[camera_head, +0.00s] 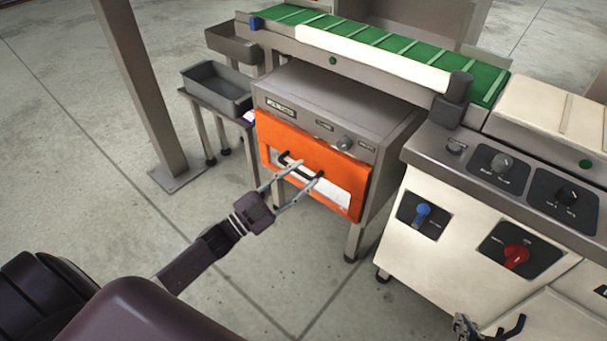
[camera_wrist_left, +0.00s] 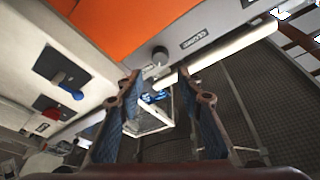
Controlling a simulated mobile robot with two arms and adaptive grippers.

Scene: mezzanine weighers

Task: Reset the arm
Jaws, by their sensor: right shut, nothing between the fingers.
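My left gripper (camera_head: 303,166) is in front of the orange panel (camera_head: 277,137) of a grey box-shaped machine in the head view. Its two fingers are apart with nothing held between them. I cannot tell whether the fingertips touch the panel or the white strip (camera_head: 332,193) on it. In the left wrist view the left gripper (camera_wrist_left: 161,76) also shows spread fingers, with the orange panel (camera_wrist_left: 120,20) above. My right gripper (camera_head: 490,328) is shut and empty at the bottom right, in front of the white cabinet, partly cut off by the frame edge.
A white cabinet (camera_head: 440,265) with blue and red knobs stands right of the machine. A green conveyor belt (camera_head: 395,45) runs behind. A grey bin (camera_head: 217,88) and a metal post (camera_head: 137,85) stand left. Open floor (camera_head: 60,150) lies at the left.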

